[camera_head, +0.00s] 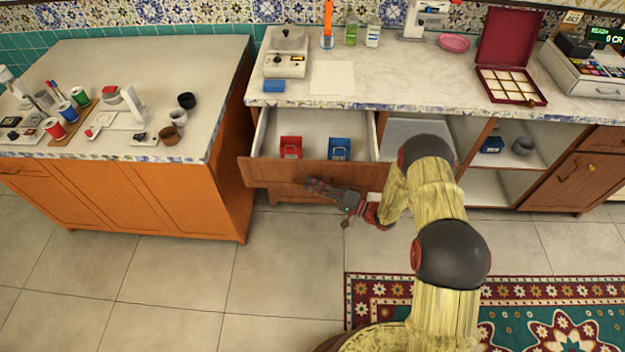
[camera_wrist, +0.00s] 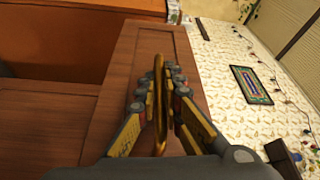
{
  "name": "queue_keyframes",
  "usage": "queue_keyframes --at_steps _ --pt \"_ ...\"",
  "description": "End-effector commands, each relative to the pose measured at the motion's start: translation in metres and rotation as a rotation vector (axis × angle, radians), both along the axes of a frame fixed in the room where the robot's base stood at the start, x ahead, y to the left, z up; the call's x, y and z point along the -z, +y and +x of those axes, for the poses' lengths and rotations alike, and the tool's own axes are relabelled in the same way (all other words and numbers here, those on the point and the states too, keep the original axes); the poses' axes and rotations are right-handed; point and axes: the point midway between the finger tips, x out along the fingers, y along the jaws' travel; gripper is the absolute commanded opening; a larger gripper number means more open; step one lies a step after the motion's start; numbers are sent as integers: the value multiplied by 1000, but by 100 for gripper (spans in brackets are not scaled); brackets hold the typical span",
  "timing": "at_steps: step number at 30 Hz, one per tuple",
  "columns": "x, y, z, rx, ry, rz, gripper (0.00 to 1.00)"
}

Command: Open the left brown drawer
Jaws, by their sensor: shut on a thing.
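The left brown drawer (camera_head: 265,172) under the back counter stands pulled out, with its pale inside showing. A red item (camera_head: 290,147) and a blue item (camera_head: 339,148) sit in it. My gripper (camera_head: 309,184) is at the middle of the drawer front, near its lower edge. In the wrist view, my gripper (camera_wrist: 160,88) is shut on the brass handle (camera_wrist: 158,110), with one finger on each side of it. The wooden drawer front (camera_wrist: 125,75) lies just beyond the fingers. In the head view the handle is hidden by my gripper.
An orange cabinet with a pale top (camera_head: 150,70) stands close at the left, holding cups and cans. The back counter (camera_head: 420,75) bears a scale (camera_head: 285,55) and a red box (camera_head: 505,65). Open shelves are right of the drawer. The tiled floor in front is free.

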Motion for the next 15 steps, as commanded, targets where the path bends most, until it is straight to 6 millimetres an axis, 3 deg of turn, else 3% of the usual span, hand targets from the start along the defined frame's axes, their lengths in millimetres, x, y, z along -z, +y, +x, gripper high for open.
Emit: queue_keyframes --at_steps 6,15 --pt "0 1 -38 2 7 -2 0" --pt "1 1 -66 3 3 -1 0"
